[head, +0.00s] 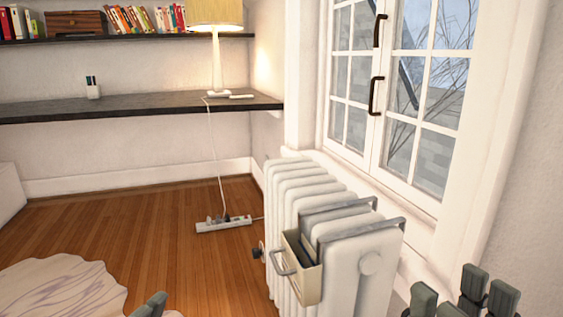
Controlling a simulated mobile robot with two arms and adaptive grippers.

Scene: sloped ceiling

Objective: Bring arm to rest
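My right gripper (462,294) is at the bottom right corner, below the window and to the right of the radiator. Its dark grey-green fingers stand upright with a gap between them, and nothing shows between them. My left gripper (149,306) shows only as dark fingertips at the bottom edge, in front of the pale rug. Most of it is cut off, so its opening is hidden. Neither gripper visibly touches anything.
A white radiator (300,190) stands under the window (400,90), with a cream box (303,270) hung on it. A power strip (224,223) lies on the wood floor by a lamp cord. A dark desk (150,103) runs along the back wall. A pale rug (60,285) lies lower left.

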